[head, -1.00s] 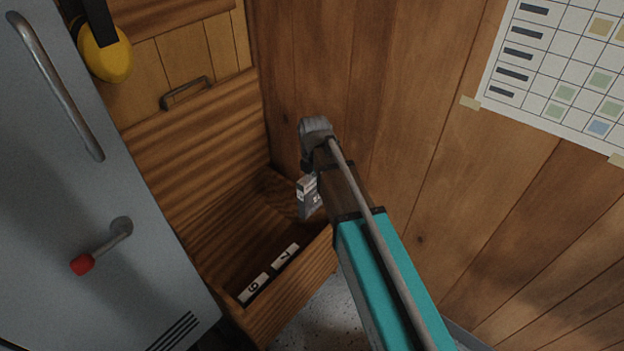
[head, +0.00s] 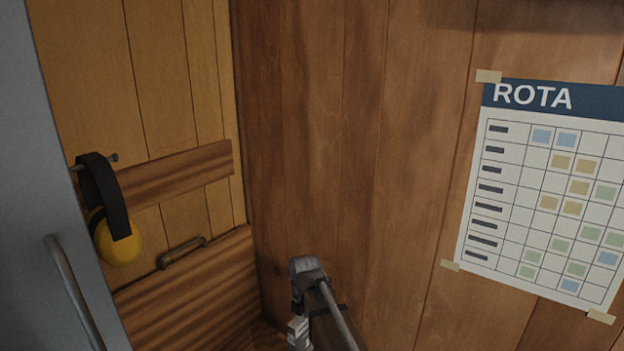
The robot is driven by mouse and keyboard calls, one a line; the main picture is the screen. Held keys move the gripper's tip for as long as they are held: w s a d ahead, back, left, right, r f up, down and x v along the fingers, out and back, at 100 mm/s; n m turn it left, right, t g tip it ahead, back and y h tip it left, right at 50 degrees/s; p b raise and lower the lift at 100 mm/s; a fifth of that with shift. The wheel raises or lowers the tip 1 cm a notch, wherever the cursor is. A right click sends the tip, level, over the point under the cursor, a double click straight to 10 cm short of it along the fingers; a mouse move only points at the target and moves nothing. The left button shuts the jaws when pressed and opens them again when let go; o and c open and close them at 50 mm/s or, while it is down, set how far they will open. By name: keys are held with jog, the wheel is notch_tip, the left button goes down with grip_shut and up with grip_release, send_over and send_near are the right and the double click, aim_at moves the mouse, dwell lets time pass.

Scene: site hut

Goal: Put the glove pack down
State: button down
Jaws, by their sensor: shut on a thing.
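My gripper (head: 297,308) is near the bottom edge of the head view, pointing down, dark and mostly hidden by my wrist and arm. It is shut on the glove pack (head: 298,329), a small pale grey and white pack below it. The lower part of the pack is cut off by the picture's edge. What lies under the pack is out of view.
A wooden bin's raised back panel (head: 190,290) stands at the left. Yellow ear defenders (head: 120,240) hang from a peg there. A grey cabinet door (head: 60,180) is at the far left. A ROTA chart (head: 540,190) is taped to the plank wall (head: 400,130).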

notch_tip(320, 180, up, 19)
jog(key=p, duration=1.8)
jog(key=shift+r, duration=0.1)
jog(key=s+d+r+m+p, duration=0.3)
jog(key=d+r+m+p, duration=0.5)
jog(key=r+p, duration=0.4)
jog(key=s+d+r+m+p, duration=0.4)
jog(key=d+r+m+p, duration=0.4)
jog(key=r+p, duration=0.5)
jog(key=shift+d+m, duration=0.3)
jog(key=shift+m, duration=0.5)
